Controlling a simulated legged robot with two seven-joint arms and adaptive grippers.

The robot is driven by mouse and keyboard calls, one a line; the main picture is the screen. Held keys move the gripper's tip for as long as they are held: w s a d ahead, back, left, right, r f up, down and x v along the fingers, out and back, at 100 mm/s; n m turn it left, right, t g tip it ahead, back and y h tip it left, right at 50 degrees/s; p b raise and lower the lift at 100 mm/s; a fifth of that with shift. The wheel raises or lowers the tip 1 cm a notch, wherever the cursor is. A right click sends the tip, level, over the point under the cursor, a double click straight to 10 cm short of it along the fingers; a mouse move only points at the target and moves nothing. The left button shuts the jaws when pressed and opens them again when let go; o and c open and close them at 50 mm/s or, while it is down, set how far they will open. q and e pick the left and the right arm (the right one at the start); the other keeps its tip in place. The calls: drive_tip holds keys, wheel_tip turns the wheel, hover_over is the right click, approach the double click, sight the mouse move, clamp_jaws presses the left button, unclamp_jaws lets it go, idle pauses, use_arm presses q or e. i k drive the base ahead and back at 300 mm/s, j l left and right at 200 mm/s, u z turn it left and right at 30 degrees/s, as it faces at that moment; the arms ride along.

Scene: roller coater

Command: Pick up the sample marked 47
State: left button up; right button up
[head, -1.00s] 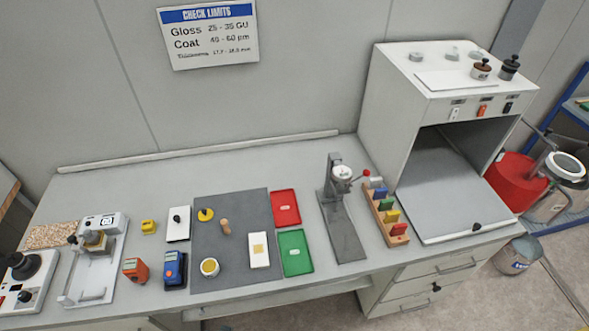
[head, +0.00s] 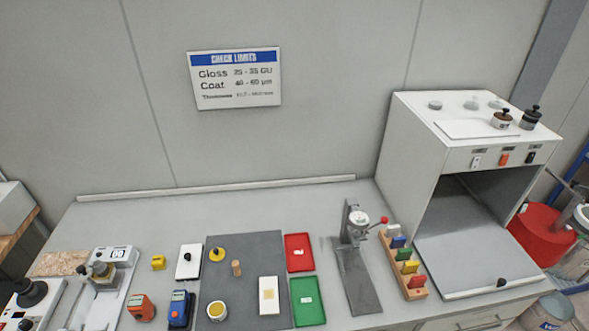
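I cannot read a mark 47 on anything in view. A white panel with a small tan square (head: 268,296) lies on the dark grey mat (head: 243,262). A wooden rack (head: 394,268) right of the gauge stand holds upright coloured pieces, among them a green one (head: 402,254), a yellow one (head: 410,267) and a red one (head: 417,282); their marks are too small to read. Neither of my grippers is in view.
A red tray (head: 299,253) and a green tray (head: 308,301) lie beside the mat. A gauge stand (head: 356,262) stands between them and the rack. An open-fronted grey booth (head: 420,160) takes the right end. The bench's back strip is clear.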

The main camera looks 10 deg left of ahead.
sight(270, 304)
drive_tip(key=k+j+z, duration=0.1)
drive_tip(key=j+z, duration=0.3)
drive_tip(key=k+j+z, duration=0.15)
drive_tip(key=z, duration=0.25)
drive_tip(key=k+j+z, duration=0.15)
drive_tip(key=z, duration=0.25)
drive_tip(key=j, duration=0.1)
